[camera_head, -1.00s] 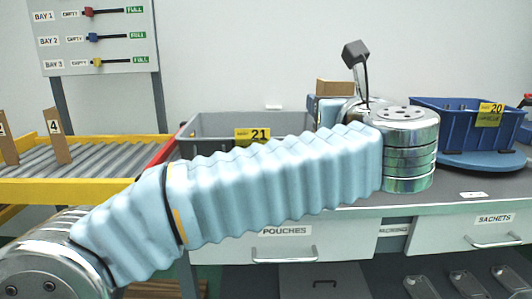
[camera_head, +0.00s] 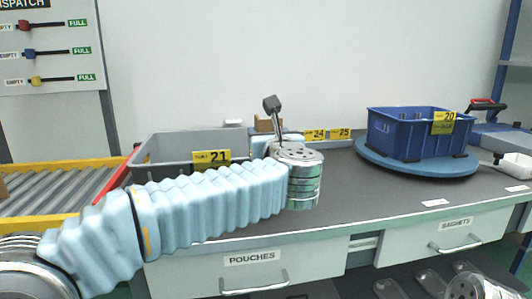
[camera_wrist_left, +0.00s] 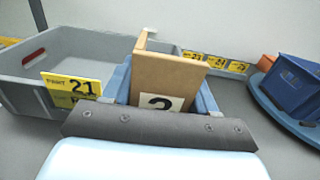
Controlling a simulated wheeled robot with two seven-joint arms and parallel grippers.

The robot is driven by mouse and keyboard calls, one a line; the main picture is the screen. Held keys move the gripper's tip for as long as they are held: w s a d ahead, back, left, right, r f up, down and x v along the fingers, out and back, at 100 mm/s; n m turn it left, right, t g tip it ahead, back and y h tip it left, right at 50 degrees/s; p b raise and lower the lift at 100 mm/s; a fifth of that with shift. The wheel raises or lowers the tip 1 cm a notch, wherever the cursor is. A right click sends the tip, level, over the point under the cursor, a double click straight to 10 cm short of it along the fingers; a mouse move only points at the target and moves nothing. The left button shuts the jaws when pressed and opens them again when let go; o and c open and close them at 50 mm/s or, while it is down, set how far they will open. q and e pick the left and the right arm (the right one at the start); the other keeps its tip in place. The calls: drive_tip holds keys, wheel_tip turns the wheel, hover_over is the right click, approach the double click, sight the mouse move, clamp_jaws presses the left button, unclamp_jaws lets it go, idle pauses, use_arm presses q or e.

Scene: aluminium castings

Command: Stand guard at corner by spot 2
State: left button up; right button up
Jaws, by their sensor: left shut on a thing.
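A brown L-shaped board, looking like the guard (camera_wrist_left: 168,76), stands between the blue fingers of my left gripper (camera_wrist_left: 162,88) in the left wrist view. A white label with a dark digit, seemingly 2, shows low on its face, partly cut off by the gripper's dark edge. In the head view only the top of the brown piece (camera_head: 265,123) shows behind my left wrist; my left gripper (camera_head: 262,143) is mostly hidden there. It is shut on the piece, above the grey bench. I cannot make out a marked spot 2 or the guard's lower edge. My right gripper is not in view.
A grey bin labelled 21 (camera_head: 143,162) stands left of the gripper. A blue bin labelled 20 (camera_head: 388,135) sits on a blue round turntable (camera_head: 440,170) at right. The bench front (camera_head: 380,205) is clear.

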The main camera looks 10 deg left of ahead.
use_arm(q)
drive_tip(key=f, duration=0.2)
drive_tip(key=w+f, duration=0.1)
drive_tip(key=f, duration=0.1)
drive_tip(key=shift+w+a+f, duration=0.1)
drive_tip(key=shift+a+f, duration=0.05)
drive_tip(key=shift+f, duration=0.15)
drive_tip(key=shift+f, duration=0.15)
drive_tip(key=o, duration=1.1)
drive_tip(key=shift+o, duration=0.2)
